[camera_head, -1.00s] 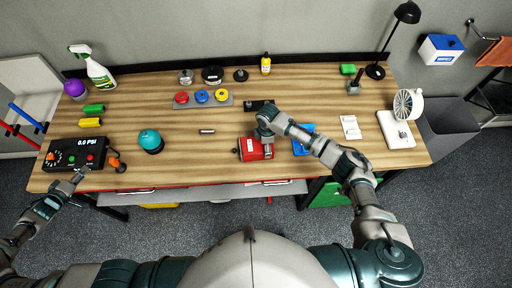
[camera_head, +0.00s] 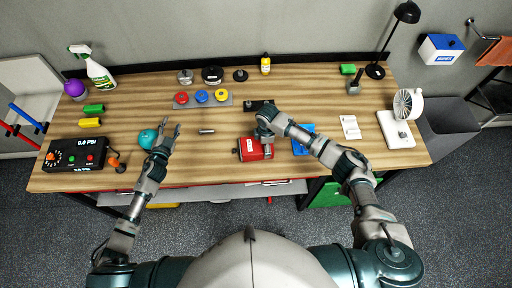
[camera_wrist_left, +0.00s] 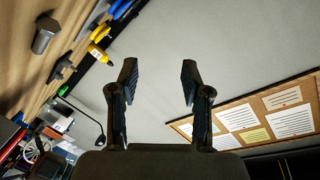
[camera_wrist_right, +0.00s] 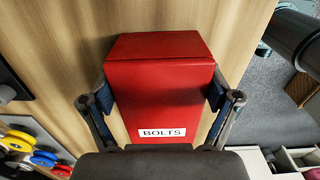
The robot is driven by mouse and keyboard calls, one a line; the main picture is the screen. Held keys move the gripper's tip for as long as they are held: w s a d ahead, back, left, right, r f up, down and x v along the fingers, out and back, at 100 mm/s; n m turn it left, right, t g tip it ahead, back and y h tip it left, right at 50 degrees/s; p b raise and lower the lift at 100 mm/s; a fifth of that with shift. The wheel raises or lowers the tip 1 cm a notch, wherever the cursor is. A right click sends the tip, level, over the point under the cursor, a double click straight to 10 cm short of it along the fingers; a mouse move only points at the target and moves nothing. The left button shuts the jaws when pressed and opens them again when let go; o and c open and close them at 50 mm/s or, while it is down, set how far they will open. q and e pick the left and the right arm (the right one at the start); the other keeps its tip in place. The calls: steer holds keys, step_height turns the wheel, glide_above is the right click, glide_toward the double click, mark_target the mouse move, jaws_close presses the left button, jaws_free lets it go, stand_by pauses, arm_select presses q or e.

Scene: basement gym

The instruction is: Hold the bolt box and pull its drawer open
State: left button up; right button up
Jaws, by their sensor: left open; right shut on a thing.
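The bolt box is a red box (camera_head: 250,150) on the table's front middle. In the right wrist view the red box (camera_wrist_right: 160,90) has a white "BOLTS" label and fills the space between the fingers. My right gripper (camera_head: 266,135) is shut on its two sides. The front of its drawer is not clearly seen. My left gripper (camera_head: 171,129) is open and empty beside the teal ball-shaped object, left of the box. In the left wrist view its two fingers (camera_wrist_left: 155,85) stand apart with nothing between them.
A grey bolt (camera_head: 207,131) lies between my left gripper and the box. The teal object (camera_head: 148,139) is by the left gripper. A pressure device (camera_head: 75,154) stands at the left, a blue item (camera_head: 303,139) right of the box. A fan (camera_head: 407,104) stands at the right.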

arm_select(q)
steer(key=w+a+r+n+y, duration=0.1)
steer(key=w+a+y, duration=0.2)
steer(key=m+g+h, duration=0.8)
steer(key=g+h, duration=0.2)
steer(key=g, duration=0.6)
glide_toward(235, 151)
steer(key=shift+w+a+f, duration=0.4)
steer(key=shift+a+f, duration=0.05)
steer(key=shift+f, duration=0.15)
steer(key=shift+s+d+f, duration=0.15)
steer(key=shift+d+f, duration=0.2)
steer(key=shift+d, duration=0.1)
steer(key=x, duration=0.8)
steer(key=shift+d+f, duration=0.1)
steer(key=shift+d, duration=0.2)
steer(key=shift+d+f, duration=0.15)
steer(key=shift+d, duration=0.05)
steer(key=shift+d, duration=0.1)
